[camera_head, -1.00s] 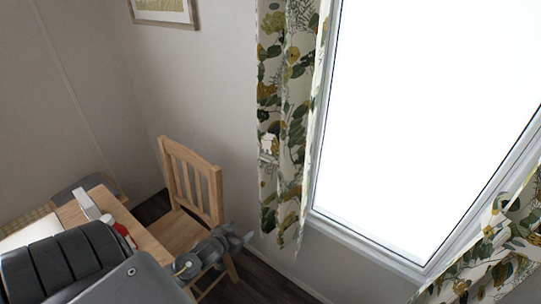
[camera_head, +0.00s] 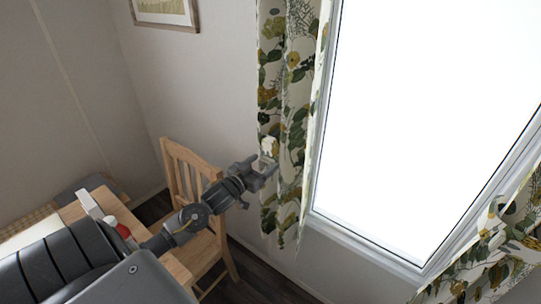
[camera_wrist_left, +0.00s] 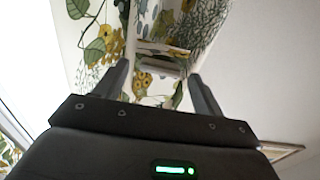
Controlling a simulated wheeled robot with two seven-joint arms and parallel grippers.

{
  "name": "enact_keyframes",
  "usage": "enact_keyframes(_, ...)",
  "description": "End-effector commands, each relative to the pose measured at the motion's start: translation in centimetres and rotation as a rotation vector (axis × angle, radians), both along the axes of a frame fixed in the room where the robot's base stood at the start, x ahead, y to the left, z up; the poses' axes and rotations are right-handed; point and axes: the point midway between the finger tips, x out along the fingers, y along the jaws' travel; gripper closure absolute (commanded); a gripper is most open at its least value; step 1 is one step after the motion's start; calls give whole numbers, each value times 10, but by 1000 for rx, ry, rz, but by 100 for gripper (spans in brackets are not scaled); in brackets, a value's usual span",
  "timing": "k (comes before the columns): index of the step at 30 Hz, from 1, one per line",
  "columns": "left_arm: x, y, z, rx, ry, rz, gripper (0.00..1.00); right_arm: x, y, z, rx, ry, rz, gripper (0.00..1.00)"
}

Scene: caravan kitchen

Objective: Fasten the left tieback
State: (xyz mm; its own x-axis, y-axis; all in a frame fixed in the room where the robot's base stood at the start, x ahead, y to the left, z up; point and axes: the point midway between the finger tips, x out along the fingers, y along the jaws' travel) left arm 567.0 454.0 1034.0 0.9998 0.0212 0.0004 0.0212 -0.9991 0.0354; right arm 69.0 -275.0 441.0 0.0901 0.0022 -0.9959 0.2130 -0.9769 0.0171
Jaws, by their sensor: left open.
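The left curtain (camera_head: 297,75), cream with green and yellow leaves, hangs straight down beside the window in the head view. A small pale piece, seemingly the left tieback (camera_head: 268,146), shows at the curtain's left edge. In the left wrist view a pale bar-like piece, seemingly the same tieback (camera_wrist_left: 160,62), lies ahead between the fingers, against the curtain (camera_wrist_left: 95,28). My left gripper (camera_head: 266,169) is open at the curtain's left edge, just below the pale piece. It also shows in the left wrist view (camera_wrist_left: 160,78), with nothing clearly held. Contact with the curtain cannot be told. My right gripper is out of view.
A wooden table (camera_head: 78,212) with red and white items is at the lower left. The bright window (camera_head: 415,110) and right curtain (camera_head: 505,245) are to the right.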

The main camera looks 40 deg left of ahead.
Motion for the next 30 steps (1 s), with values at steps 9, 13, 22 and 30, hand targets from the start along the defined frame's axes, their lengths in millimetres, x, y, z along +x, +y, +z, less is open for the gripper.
enact_keyframes(9, 43, 1, 1, 0, 0, 1, 31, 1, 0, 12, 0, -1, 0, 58)
enact_keyframes(13, 48, 1, 0, 1, 0, 1, 31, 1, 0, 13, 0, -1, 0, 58)
enact_keyframes(22, 49, 1, -1, 1, 1, 1, 37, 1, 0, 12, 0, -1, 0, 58)
enact_keyframes(30, 48, 1, -1, 1, 1, 1, 73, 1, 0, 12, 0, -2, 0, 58)
